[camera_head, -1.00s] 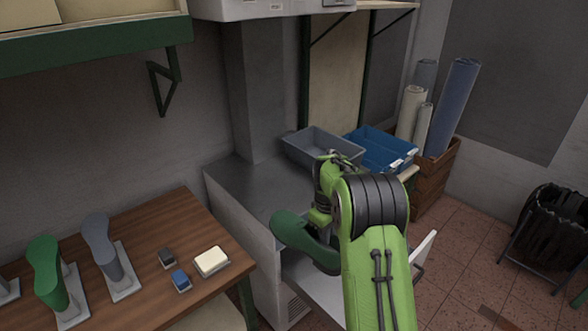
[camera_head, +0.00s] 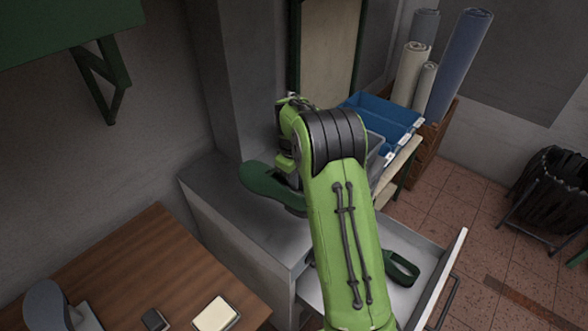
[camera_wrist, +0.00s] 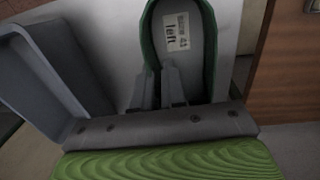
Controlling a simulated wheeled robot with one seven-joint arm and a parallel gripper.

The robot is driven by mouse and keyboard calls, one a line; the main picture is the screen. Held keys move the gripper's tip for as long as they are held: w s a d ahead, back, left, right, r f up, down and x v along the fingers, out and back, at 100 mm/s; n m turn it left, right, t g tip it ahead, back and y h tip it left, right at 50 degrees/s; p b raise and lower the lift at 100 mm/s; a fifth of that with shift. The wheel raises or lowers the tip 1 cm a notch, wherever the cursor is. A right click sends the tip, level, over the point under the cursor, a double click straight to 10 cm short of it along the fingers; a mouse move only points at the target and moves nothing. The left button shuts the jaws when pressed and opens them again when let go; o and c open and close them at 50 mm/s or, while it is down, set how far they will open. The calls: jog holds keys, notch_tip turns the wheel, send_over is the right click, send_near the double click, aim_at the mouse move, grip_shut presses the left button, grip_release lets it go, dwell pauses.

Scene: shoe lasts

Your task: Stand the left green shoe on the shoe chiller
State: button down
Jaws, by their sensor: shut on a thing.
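My gripper (camera_wrist: 166,85) is shut on the left green shoe (camera_wrist: 181,32), with its fingers at the near end of the shoe. A label inside the shoe reads "left". In the head view the dark green shoe (camera_head: 268,188) lies over the grey metal top of what looks like the shoe chiller (camera_head: 213,187). I cannot tell whether it touches that top. The gripper's tips are hidden behind my arm in the head view. Another green shoe or strap-like piece (camera_head: 403,269) lies in the open white drawer (camera_head: 446,268).
A grey bin (camera_head: 375,147) stands at the back of the metal top, partly behind my arm, with a blue bin (camera_head: 384,123) beyond it. A wooden table (camera_head: 125,262) is at the left. The front left of the metal top is clear.

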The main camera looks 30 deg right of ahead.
jog(key=f, duration=0.9)
jog(key=shift+s+f, duration=0.25)
jog(key=shift+f, duration=0.1)
jog(key=shift+f, duration=0.15)
jog(key=c, duration=1.2)
grip_release()
